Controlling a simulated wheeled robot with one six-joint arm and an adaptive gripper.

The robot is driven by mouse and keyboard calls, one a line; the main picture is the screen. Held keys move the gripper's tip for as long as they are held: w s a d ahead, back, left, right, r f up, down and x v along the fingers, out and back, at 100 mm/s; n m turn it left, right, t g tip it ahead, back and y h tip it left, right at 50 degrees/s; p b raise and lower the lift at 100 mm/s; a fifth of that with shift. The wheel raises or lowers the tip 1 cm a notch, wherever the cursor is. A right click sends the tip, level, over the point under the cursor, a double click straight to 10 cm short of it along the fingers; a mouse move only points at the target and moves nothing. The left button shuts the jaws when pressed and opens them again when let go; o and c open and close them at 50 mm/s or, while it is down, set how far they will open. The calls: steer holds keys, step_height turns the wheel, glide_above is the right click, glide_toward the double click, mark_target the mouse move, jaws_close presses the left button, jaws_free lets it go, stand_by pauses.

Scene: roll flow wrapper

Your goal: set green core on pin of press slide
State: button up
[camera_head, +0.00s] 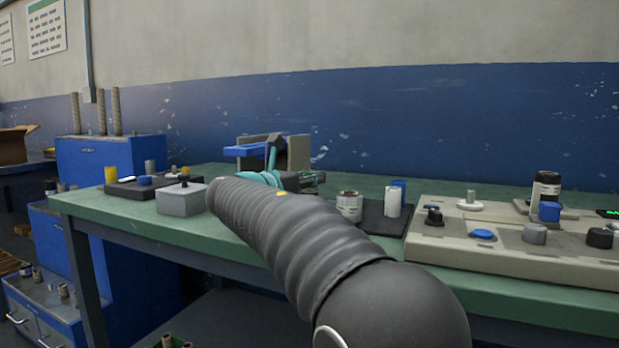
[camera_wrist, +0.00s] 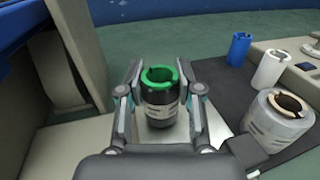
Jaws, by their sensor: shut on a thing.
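The green core (camera_wrist: 160,100) has a bright green notched ring on top and a dark labelled body. It stands upright between the two fingers of my gripper (camera_wrist: 160,108) in the wrist view, and the gripper is shut on it. A pale metal plate (camera_wrist: 214,128), possibly the press slide, lies below and beside the core. No pin shows; the core and fingers cover the middle. I cannot tell whether the core touches the plate. In the head view, my arm hides the core and most of my gripper beside the press (camera_head: 299,152).
A tan upright block (camera_wrist: 82,45) stands close at the left in the wrist view. A dark mat (camera_wrist: 215,85) at the right holds a blue core (camera_wrist: 238,48), a white core (camera_wrist: 270,69) and a larger labelled roll (camera_wrist: 276,122). A beige control panel (camera_head: 470,245) lies further right.

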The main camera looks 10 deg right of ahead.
steer(key=shift+f, duration=0.15)
stand_by(0.7)
steer(key=o, duration=1.1)
steer(key=shift+o, duration=0.2)
steer(key=o, duration=0.5)
steer(key=shift+p, duration=0.35)
step_height(320, 180, up, 8)
steer(key=p, duration=0.8)
